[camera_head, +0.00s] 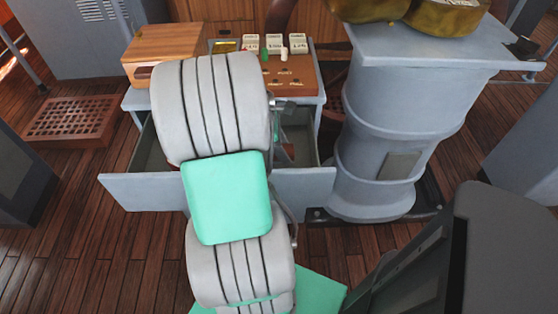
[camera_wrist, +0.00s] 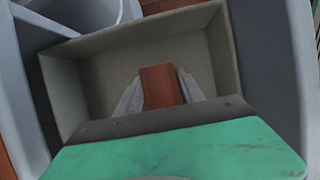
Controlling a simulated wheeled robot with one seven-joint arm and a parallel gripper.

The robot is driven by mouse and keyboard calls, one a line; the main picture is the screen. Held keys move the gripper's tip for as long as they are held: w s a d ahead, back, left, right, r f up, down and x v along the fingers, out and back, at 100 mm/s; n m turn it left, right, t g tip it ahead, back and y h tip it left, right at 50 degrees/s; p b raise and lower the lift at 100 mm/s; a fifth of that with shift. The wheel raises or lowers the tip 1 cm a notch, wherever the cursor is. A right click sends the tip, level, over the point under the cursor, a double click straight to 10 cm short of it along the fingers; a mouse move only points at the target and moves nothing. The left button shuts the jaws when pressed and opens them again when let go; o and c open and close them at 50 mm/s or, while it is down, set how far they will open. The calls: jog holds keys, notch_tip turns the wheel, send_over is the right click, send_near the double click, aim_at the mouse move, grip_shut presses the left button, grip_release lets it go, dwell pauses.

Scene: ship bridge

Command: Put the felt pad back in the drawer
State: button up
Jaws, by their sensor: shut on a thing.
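The felt pad (camera_wrist: 160,84) shows in the wrist view as a reddish-brown piece between the two grey fingers of my gripper (camera_wrist: 160,90). The gripper is shut on it. Below and around it in that view is the open drawer (camera_wrist: 107,66), with a plain pale floor and raised walls. I see nothing else inside. In the head view the drawer (camera_head: 140,190) is pulled out under the small grey table. I cannot tell whether the pad touches the drawer floor.
The table top carries a wooden box (camera_head: 165,50) and a brown board (camera_head: 290,75) with white labelled blocks and small pegs. A thick grey pedestal (camera_head: 390,120) stands close to the drawer's right. A floor grating (camera_head: 82,120) lies at left, with bare planks around it.

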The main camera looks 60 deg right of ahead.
aim_at(279, 166)
jog(key=shift+w+f, duration=0.4)
jog(key=shift+f, duration=0.05)
jog(key=shift+w+f+b, duration=0.2)
jog(key=shift+f+b, duration=0.05)
jog(key=shift+f, duration=0.7)
jog(key=shift+w+f+b, duration=0.15)
jog(key=shift+f+b, duration=0.05)
jog(key=shift+f, duration=0.75)
jog(key=shift+f, duration=0.1)
jog(key=o, duration=1.3)
jog(key=p+v, duration=0.2)
jog(key=v, duration=1)
jog(key=shift+a+p, duration=0.1)
jog(key=shift+p, duration=0.25)
